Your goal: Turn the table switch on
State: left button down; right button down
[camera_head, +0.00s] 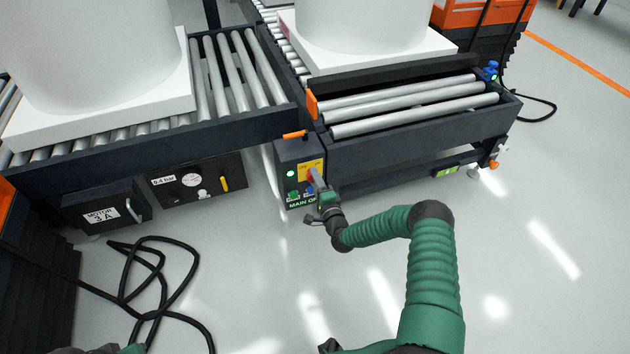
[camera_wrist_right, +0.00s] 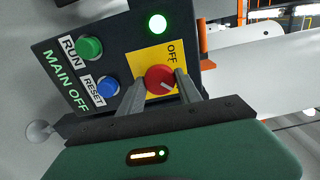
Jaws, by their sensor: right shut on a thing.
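The table switch is a red rotary knob (camera_wrist_right: 160,80) on a yellow plate (camera_wrist_right: 146,62) of a dark control box (camera_head: 298,168). The plate carries an OFF label, and the rest of it is partly hidden. A short pale mark on the knob points right in the right wrist view. My right gripper (camera_wrist_right: 167,88) is shut on the knob, one finger on each side of it. In the head view the same gripper (camera_head: 316,182) reaches the box from the front.
Beside the knob are a lit green lamp (camera_wrist_right: 157,23), a green RUN button (camera_wrist_right: 89,47) and a blue RESET button (camera_wrist_right: 107,87). Roller tables (camera_head: 420,140) bearing large white tanks stand behind. A black cable (camera_head: 160,275) lies on the left floor.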

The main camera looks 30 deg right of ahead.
jog(key=shift+s+d+f, duration=0.15)
jog(key=shift+d+f, duration=0.05)
jog(key=shift+f, duration=0.05)
jog(key=c, duration=0.9)
grip_release()
jog(key=shift+o, duration=0.4)
jog(key=shift+a+r, duration=0.1)
jog(key=p+v, duration=0.7)
jog(key=v, duration=0.9)
jog(key=shift+s, duration=0.35)
jog(key=shift+a, duration=0.15)
